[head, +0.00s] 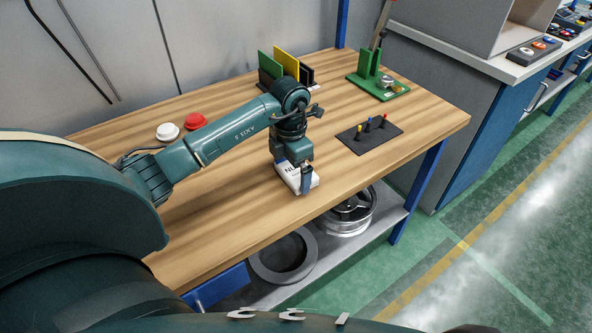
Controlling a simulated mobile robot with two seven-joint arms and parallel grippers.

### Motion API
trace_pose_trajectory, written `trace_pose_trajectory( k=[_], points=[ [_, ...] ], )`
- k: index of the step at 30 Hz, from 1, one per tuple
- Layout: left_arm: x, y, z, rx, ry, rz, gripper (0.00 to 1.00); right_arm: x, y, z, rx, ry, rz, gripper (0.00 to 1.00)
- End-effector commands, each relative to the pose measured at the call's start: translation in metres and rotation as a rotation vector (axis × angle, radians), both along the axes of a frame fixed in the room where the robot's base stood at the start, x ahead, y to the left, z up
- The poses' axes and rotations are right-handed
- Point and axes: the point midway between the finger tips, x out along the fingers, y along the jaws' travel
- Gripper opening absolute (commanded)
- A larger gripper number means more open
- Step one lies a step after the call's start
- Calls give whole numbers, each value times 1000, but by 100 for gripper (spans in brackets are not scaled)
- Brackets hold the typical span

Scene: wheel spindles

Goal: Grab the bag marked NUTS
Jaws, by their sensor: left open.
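A small white bag (289,179) with dark lettering that begins "NU" lies on the wooden workbench (234,220), near its front edge. My left gripper (305,186) reaches down over the bag, pointing at the bench. One dark blue finger shows at the bag's right end; the other finger is hidden. The gripper is open. The wrist covers part of the lettering and the bag's far end. I cannot tell whether the finger touches the bag. My right gripper does not show.
Red (196,121) and white (168,131) round pieces sit at the back left. A file holder (280,66) stands behind the arm. A dark mat (369,138) with small coloured-handled tools and a green fixture (378,82) lie to the right. A tyre (283,257) and a wheel rim (347,212) rest on the lower shelf.

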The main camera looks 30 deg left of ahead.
Motion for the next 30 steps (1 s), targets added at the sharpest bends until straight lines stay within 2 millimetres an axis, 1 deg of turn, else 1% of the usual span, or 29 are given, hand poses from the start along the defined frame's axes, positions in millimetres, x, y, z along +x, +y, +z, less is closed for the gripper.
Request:
trace_pose_trajectory(
  k=[3,9,21,27,30],
  points=[
    [0,0,-8,0,-1,0,100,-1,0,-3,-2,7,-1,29],
    [0,0,-9,0,-2,-1,100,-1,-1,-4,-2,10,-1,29],
    [0,0,-8,0,-2,0,70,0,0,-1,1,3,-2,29],
    [0,0,-7,0,-3,0,70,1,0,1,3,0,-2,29],
    [1,1,0,1,-5,0,70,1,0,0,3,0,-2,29]
  ],
)
